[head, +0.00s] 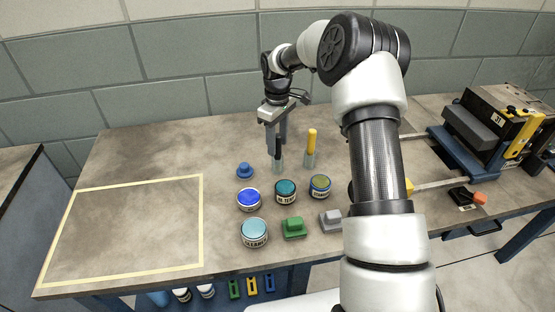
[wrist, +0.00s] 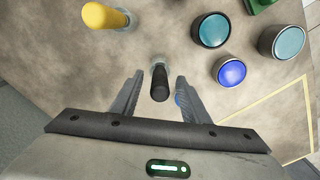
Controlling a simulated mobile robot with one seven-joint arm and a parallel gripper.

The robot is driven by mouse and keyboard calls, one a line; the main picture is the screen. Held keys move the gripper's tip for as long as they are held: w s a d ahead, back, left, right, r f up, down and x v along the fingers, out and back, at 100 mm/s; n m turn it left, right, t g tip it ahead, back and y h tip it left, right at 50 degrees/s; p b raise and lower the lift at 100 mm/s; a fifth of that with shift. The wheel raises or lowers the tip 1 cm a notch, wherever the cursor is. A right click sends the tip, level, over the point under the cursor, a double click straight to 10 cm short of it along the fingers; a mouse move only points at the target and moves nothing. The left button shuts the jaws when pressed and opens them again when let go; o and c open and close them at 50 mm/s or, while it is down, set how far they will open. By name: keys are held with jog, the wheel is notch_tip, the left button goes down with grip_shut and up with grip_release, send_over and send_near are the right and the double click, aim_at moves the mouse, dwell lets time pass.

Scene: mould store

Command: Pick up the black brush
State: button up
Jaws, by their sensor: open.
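The black brush (wrist: 159,83) stands on the table with its dark handle pointing up. In the wrist view it shows between the two fingers of my gripper (wrist: 160,80), with a gap on either side. In the head view the fingers of my gripper (head: 276,146) are over and around the black brush (head: 278,160), pointing down and partly hiding it. My gripper is open and holds nothing. How far down the handle the fingers reach is hard to tell.
A yellow-handled brush (head: 311,147) stands just right of the black one. Several round tins, such as a blue-lidded one (head: 249,198), a blue knob (head: 244,170) and a green block (head: 293,227) are nearer the front. The tape-marked area (head: 120,272) at left is empty.

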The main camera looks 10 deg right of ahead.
notch_tip(320, 180, down, 2)
jog(key=shift+f, duration=0.15)
grip_shut()
